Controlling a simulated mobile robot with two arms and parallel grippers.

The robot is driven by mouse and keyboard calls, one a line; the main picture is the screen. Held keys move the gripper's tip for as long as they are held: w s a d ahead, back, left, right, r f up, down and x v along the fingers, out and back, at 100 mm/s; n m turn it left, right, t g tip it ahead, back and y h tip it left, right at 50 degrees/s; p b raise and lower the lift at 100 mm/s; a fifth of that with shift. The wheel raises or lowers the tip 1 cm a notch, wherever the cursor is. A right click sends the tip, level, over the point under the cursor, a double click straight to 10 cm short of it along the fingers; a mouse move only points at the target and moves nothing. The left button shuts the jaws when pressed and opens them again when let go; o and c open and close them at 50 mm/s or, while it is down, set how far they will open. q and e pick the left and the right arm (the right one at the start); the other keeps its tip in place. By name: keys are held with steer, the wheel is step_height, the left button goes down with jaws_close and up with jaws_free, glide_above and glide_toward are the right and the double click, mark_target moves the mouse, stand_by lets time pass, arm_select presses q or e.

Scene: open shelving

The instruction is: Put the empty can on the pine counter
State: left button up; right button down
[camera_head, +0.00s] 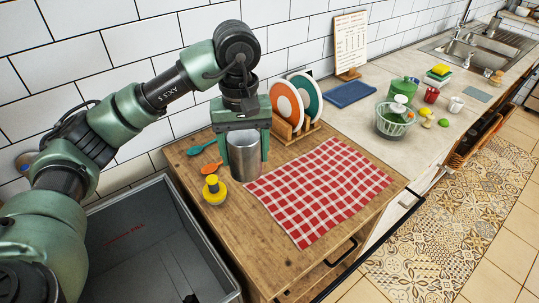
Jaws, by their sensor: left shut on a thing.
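The empty can (244,158) is a plain silver metal cylinder, upright between the fingers of my left gripper (246,160). The gripper points down and is shut on the can. The can is over the left part of the pine counter (256,228), a brown wooden top; I cannot tell whether its bottom touches the wood. My right gripper is not in view.
A yellow and dark bottle (214,190), a teal spoon (201,147) and an orange spoon (211,167) lie close left of the can. A red checked cloth (318,192) covers the counter's right part. A plate rack (294,130) stands behind. Bare wood is in front.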

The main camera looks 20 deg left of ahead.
mark_target(246, 175)
arm_select(q)
steer(key=f, duration=0.2)
steer(key=s+f+p, duration=0.1)
steer(key=f, duration=0.2)
steer(key=shift+s+d+f+p, duration=0.15)
steer(key=shift+d+f+p, duration=0.1)
steer(key=shift+f+p, duration=0.1)
steer(key=f+p, duration=0.1)
steer(key=f, duration=0.3)
steer(key=f+p, duration=0.1)
steer(key=f, duration=0.3)
steer(key=f+p, duration=0.1)
steer(key=f, duration=0.3)
steer(key=shift+w+a+f, duration=0.1)
steer(key=shift+w+f, duration=0.15)
steer(key=shift+f, duration=0.55)
steer(key=shift+f, duration=0.1)
steer(key=o, duration=1.4)
steer(key=shift+c, duration=0.2)
